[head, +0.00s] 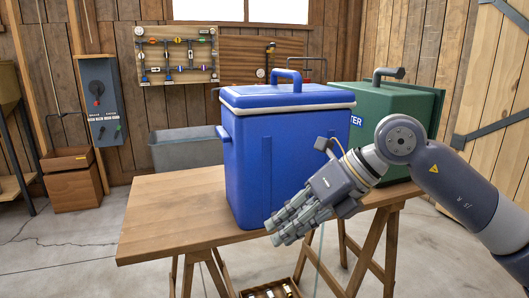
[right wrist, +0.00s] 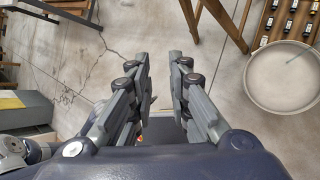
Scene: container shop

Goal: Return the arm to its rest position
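My right arm comes in from the right in the head view. Its gripper (head: 281,227) hangs in front of the blue cooler (head: 262,165), near its lower right side, pointing down and left. In the right wrist view the gripper (right wrist: 160,62) has a clear gap between its two fingers and nothing between them. Floor shows beyond the fingertips. Whether the gripper touches the cooler cannot be told from the head view. My left gripper is not in view.
The blue cooler stands upright, lid on, on a wooden table (head: 165,215). A green container (head: 405,105) stands behind my right arm. A grey bin (head: 183,150) is behind the table. A crate of small items (head: 270,291) is below. A round pale object (right wrist: 283,78) lies on the floor.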

